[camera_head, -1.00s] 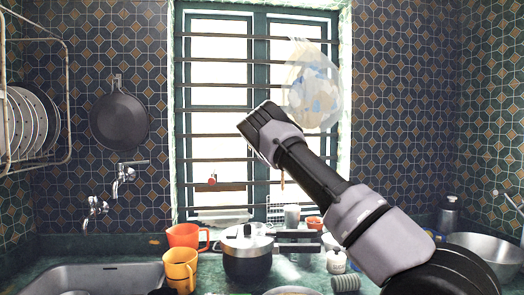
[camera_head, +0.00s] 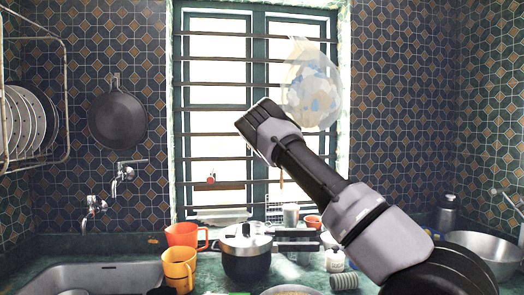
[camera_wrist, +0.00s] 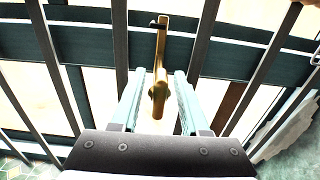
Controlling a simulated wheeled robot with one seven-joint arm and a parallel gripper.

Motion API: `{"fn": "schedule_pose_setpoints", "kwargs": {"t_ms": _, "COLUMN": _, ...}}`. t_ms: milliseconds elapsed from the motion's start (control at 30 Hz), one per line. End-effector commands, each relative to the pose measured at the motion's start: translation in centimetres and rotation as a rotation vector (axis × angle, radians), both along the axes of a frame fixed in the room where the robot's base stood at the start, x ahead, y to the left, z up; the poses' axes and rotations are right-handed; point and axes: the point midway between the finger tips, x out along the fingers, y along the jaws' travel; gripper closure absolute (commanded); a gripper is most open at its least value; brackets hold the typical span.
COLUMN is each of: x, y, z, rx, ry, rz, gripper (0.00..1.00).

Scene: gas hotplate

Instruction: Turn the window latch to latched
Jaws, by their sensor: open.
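The window latch (camera_wrist: 160,62) is a brass handle on the dark green window frame in the wrist view. My gripper (camera_wrist: 157,85) is open, with one pale finger on each side of the latch's lower part. Gaps show between the latch and both fingers, and I cannot tell any contact. In the head view my gripper (camera_head: 254,118) is in front of the middle of the barred window (camera_head: 220,95), and the latch is hidden behind it.
Dark horizontal bars (camera_head: 215,134) cross the window close to my gripper. A translucent bag (camera_head: 312,85) hangs right of it. Below, the counter holds a pot (camera_head: 246,262), an orange jug (camera_head: 183,236), a yellow mug (camera_head: 178,268) and a metal bowl (camera_head: 485,252).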

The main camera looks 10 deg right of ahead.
Motion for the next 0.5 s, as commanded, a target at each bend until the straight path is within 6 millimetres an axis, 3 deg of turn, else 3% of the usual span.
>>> {"fn": "schedule_pose_setpoints", "kwargs": {"t_ms": 500, "x": -8.9, "y": 0.1, "z": 0.0, "rx": 0.001, "ry": 0.001, "rz": 0.001, "gripper": 0.55}}
